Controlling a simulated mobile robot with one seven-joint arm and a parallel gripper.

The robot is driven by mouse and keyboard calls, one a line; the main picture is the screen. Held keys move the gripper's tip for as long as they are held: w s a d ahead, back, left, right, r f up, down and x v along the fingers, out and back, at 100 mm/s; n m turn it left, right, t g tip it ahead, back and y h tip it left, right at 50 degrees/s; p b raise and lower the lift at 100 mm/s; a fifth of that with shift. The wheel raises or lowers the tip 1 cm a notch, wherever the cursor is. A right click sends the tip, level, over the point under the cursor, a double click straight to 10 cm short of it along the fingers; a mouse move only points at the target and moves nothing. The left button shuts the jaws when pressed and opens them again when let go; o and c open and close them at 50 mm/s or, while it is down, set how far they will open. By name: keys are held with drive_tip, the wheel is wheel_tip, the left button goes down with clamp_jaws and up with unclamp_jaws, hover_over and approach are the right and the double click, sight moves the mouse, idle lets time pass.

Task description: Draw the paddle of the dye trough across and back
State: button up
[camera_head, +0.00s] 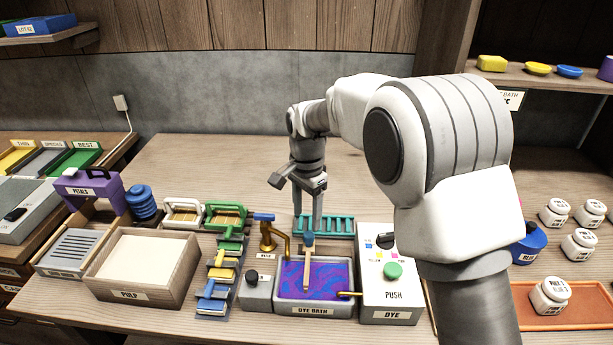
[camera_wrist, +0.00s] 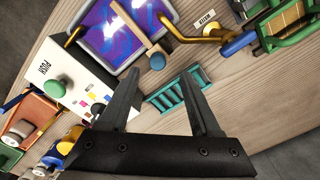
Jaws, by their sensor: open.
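The dye bath trough (camera_head: 315,309) stands near the front of the bench, filled with purple and blue swirled liquid. It also shows at the top of the wrist view (camera_wrist: 84,42). The paddle (camera_head: 307,272) is a wooden bar with a blue knob (camera_head: 309,239), lying over the trough's middle. In the wrist view the blue knob (camera_wrist: 157,61) is at the paddle's near end. My gripper (camera_head: 308,232) is open and empty, with its fingers pointing down behind the trough near the knob. In the wrist view my fingers (camera_wrist: 162,98) stand apart, with the knob beyond their tips.
A teal rack (camera_head: 337,225) lies behind the trough. The dye box (camera_head: 388,312) with a green push button (camera_head: 393,270) stands right, and a brass tap (camera_head: 268,240) left. The pulp box (camera_head: 122,288) is further left. The bench behind is clear.

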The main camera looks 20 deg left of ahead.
wheel_tip(320, 180, up, 12)
drive_tip(key=p, duration=0.1)
drive_tip(key=shift+f, duration=0.25)
